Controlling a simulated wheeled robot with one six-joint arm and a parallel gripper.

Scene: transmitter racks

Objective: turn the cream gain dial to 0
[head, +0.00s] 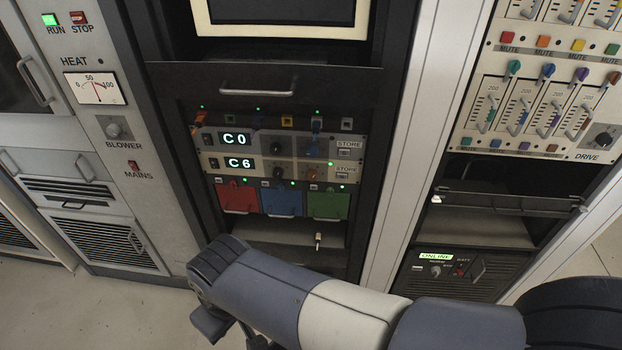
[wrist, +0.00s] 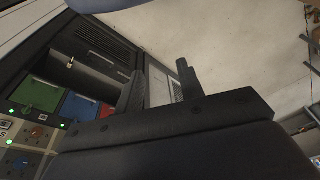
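Two rack units are stacked in the middle bay in the head view. The upper, greyer unit (head: 294,146) reads C0. The lower, cream-looking unit (head: 257,165) reads C6 and has a dark round dial (head: 278,172) right of its display. Its scale marks are too small to read. A second knob with an orange part (head: 311,174) sits further right on it. My gripper (wrist: 161,85) is open and empty in the wrist view, its two fingers apart. It points away from the units, which show at the lower left there.
Red (head: 238,197), blue (head: 281,201) and green (head: 328,204) doors sit below the units. A key-like piece (head: 319,241) sticks out below them. A drawer with a handle (head: 250,92) is above. My arm crosses the lower front; floor is free at left.

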